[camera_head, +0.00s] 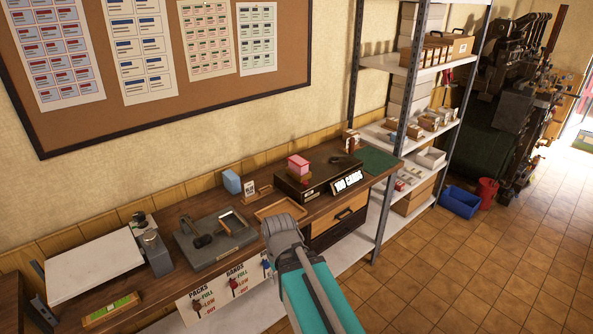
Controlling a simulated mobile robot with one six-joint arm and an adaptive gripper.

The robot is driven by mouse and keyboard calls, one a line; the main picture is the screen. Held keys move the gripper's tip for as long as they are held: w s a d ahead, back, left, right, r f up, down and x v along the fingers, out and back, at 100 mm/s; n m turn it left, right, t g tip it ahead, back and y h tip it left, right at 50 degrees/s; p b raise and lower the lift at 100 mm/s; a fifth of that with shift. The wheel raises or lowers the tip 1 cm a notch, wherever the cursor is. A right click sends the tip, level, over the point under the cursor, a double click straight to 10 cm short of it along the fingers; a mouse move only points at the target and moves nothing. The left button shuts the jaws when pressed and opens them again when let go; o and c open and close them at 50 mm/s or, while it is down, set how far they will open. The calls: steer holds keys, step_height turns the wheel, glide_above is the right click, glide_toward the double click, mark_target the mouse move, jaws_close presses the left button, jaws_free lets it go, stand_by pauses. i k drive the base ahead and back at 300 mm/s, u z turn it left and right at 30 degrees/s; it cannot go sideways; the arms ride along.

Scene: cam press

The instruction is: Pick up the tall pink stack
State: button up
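A pink stack (298,165) stands upright on top of a dark box (318,178) on the wooden bench, right of the picture's middle. It looks like a small block with a lighter pink top and a darker pink lower part. No other pink stack shows clearly. My arm rises from the bottom edge in front of the bench, with a teal link and a grey joint. The grey joint is in front of and below the stack, apart from it. My gripper's fingers do not show.
A light blue block (231,182) and a small wooden holder stand left of the stack. A wooden tray (281,209) lies in front. A grey press (214,239) stands further left. A metal shelf post (399,130) rises on the right. A green mat (379,161) lies at the bench's right end.

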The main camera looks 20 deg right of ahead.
mark_target(299, 165)
steer(key=z, duration=0.1)
steer(key=i, duration=1)
steer(key=u, duration=0.05)
